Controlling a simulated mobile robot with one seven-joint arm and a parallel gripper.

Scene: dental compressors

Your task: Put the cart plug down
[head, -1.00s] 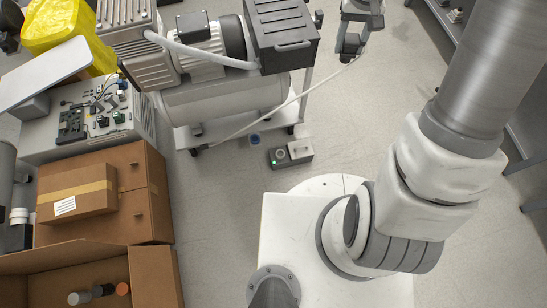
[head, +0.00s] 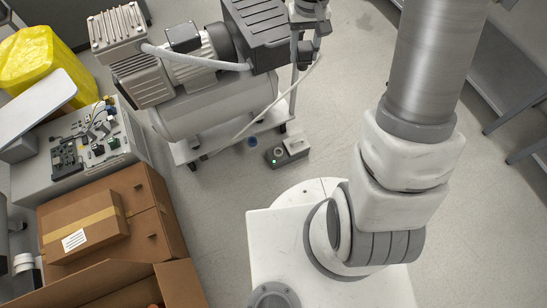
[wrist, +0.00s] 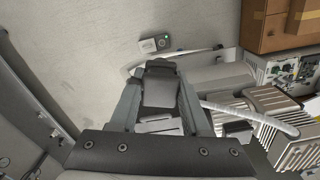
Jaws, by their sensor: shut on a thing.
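My gripper (wrist: 160,72) is shut on the cart plug (wrist: 158,92), a dark grey block between the two fingers in the wrist view. In the head view my gripper (head: 306,48) is at the top, beside the right end of the compressor cart (head: 222,137). The plug is hard to separate from the fingers there. A pale cable (head: 275,103) runs from the gripper down to the cart's lower part. The plug appears held above the floor, though its exact height cannot be told.
A small grey box with a green light (head: 287,152) sits on the floor in front of the cart. Cardboard boxes (head: 100,220) and a yellow bag (head: 45,65) are at left. Metal shelving (head: 500,80) stands at right. The floor between cart and shelving is clear.

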